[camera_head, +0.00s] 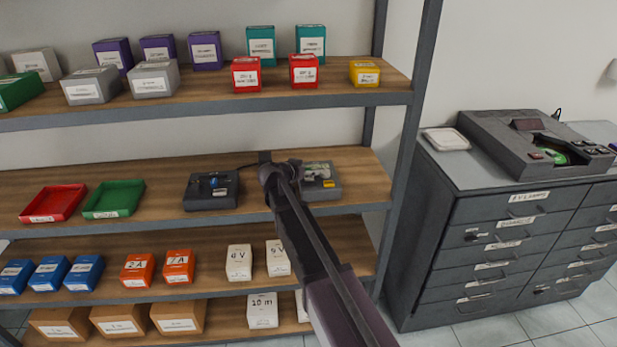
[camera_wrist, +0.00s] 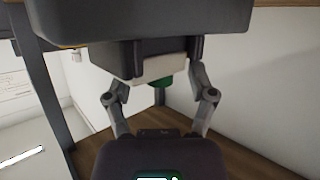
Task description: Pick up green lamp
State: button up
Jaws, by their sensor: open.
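In the wrist view a small green piece (camera_wrist: 158,84), possibly the green lamp, shows under a pale block on a dark housing. Most of it is hidden, so I cannot tell its full shape. My gripper (camera_wrist: 160,93) is open, with one finger on either side of the green piece and no clear contact. In the head view my gripper (camera_head: 280,170) is at the middle shelf, in front of the left part of a dark grey device (camera_head: 325,192). No green lamp can be made out there.
Another dark device (camera_head: 210,199), a green tray (camera_head: 113,200) and a red tray (camera_head: 53,204) sit on the middle shelf (camera_head: 160,178). Boxes fill parts of the other shelves. A shelf post (camera_head: 403,150) stands to the right. A drawer cabinet (camera_head: 500,235) carries a larger device (camera_head: 500,135).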

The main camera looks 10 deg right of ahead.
aim_at(308, 169)
dwell(0.4)
grip_shut()
jog(key=shift+s, duration=0.1)
jog(key=shift+r, duration=0.25)
notch_tip(308, 169, up, 3)
jog(key=p, duration=0.3)
jog(key=shift+s+r+p, duration=0.2)
jog(key=shift+r+p, duration=0.05)
jog(key=shift+p, duration=0.2)
jog(key=s+r+p, duration=0.1)
jog(key=s, duration=1.4)
jog(key=shift+s+d, duration=0.2)
jog(key=shift+d, duration=0.25)
